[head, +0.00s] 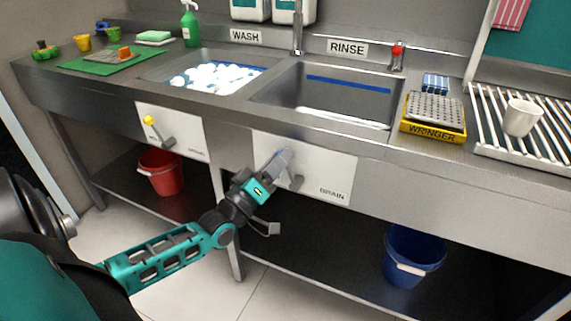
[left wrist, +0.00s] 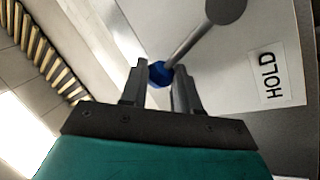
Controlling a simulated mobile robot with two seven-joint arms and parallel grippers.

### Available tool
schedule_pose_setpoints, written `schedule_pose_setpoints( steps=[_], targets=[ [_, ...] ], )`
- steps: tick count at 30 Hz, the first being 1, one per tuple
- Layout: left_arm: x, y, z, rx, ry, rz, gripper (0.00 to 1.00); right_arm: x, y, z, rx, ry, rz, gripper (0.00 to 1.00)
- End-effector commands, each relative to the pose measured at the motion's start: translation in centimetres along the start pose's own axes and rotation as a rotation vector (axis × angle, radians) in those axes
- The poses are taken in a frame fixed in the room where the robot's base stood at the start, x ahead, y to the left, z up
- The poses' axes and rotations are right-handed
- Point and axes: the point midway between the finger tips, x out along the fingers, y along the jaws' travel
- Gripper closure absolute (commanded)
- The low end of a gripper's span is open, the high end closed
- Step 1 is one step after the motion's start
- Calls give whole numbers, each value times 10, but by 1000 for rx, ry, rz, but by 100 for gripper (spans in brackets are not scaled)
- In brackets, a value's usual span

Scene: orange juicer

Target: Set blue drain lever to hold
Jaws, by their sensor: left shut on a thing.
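The blue drain lever's round blue knob (left wrist: 160,73) sits between the two fingers of my left gripper (left wrist: 159,88) in the left wrist view. Its grey rod runs up and right to a round pivot (left wrist: 227,9). A HOLD label (left wrist: 270,78) is on the panel to the right of the lever. In the head view my left gripper (head: 281,160) is at the white DRAIN panel (head: 325,172) under the rinse sink, shut on the knob. The knob is hidden there by the fingers; the grey pivot (head: 296,182) shows beside them. My right gripper is not in view.
A yellow-knobbed lever (head: 150,120) is on the panel to the left, under the wash sink. A red bucket (head: 161,172) and a blue bucket (head: 412,257) stand on the lower shelf. The counter's front edge runs above the panels.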

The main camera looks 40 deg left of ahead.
Motion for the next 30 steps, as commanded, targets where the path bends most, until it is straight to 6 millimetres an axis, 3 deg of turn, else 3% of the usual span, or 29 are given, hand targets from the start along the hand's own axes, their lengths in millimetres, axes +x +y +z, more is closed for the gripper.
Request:
schedule_pose_setpoints(
  steps=[9,26,27,30],
  targets=[
    [-5,-10,-2,-125,58,-6,100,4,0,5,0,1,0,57],
    [-6,-12,-3,-157,72,-9,100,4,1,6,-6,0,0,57],
    [-6,-13,-3,-157,72,-9,68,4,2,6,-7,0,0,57],
    [-6,-13,-3,-156,72,-9,59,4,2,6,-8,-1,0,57]
  ],
)
